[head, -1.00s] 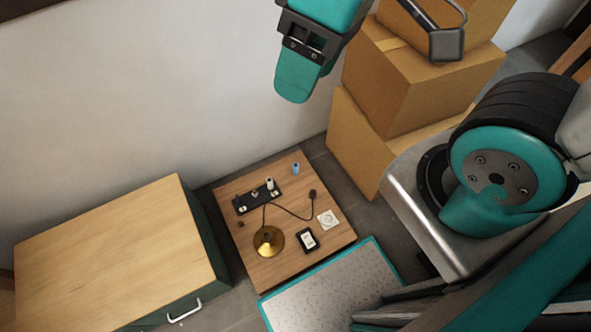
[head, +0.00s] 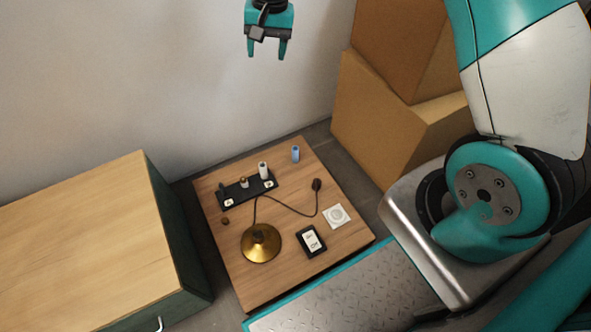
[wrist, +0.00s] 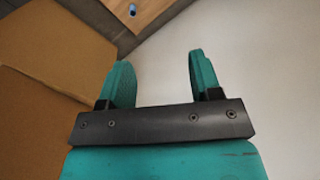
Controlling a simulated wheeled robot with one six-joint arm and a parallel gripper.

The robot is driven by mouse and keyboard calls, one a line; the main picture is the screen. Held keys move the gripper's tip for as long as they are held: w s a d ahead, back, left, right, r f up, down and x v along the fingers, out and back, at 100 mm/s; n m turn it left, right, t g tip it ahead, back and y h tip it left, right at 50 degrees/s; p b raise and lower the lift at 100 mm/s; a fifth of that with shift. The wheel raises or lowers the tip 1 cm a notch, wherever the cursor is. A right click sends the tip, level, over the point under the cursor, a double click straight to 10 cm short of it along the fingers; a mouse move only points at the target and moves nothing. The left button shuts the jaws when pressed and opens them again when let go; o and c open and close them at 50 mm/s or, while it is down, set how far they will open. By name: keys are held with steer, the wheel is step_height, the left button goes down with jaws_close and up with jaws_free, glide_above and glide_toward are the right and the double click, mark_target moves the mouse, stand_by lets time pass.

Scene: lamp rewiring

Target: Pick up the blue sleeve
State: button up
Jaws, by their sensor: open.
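The blue sleeve (head: 295,154) is a small blue cylinder standing upright at the far right part of the wooden table (head: 335,262). It also shows at the top edge of the wrist view (wrist: 133,11). My gripper (head: 267,54) is open and empty, with its teal fingers pointing down in front of the white wall. In the head view it appears above and a little left of the sleeve, well apart from it. In the wrist view both fingers (wrist: 158,62) are spread, with nothing between them.
Left of the sleeve is a black holder (head: 236,196) with a white cylinder (head: 263,170). A brass lamp base (head: 260,244) with a dark cord, a black-framed device (head: 311,241) and a white plate (head: 336,216) share the table. Cardboard boxes (head: 390,110) stand right; a wood-topped cabinet (head: 90,240) stands left.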

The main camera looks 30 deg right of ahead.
steer(key=w+d+f+m+b, duration=0.1)
steer(key=w+d+f+b, duration=0.15)
steer(key=f, duration=0.55)
steer(key=w+d+f+m+h+b, duration=0.1)
steer(key=d+f+m+b, duration=0.1)
steer(key=f+b, duration=0.35)
steer(key=w+d+f+m+b, duration=0.1)
steer(key=w+d+f, duration=0.1)
steer(key=f, duration=0.7)
steer(key=m+b, duration=0.3)
steer(key=b, duration=0.2)
glide_above(295, 153)
steer(key=w, duration=0.2)
step_height(295, 153, down, 13)
steer(key=shift+h, duration=0.3)
steer(key=f+b, duration=0.3)
steer(key=f, duration=0.2)
steer(key=f+b, duration=0.4)
steer(key=f, duration=0.2)
steer(key=s+f+b, duration=0.1)
steer(key=f+b, duration=0.3)
steer(key=f, duration=0.2)
steer(key=shift+d+f, duration=0.1)
steer(key=shift+d, duration=0.25)
steer(key=shift+c, duration=0.2)
steer(key=c, duration=0.9)
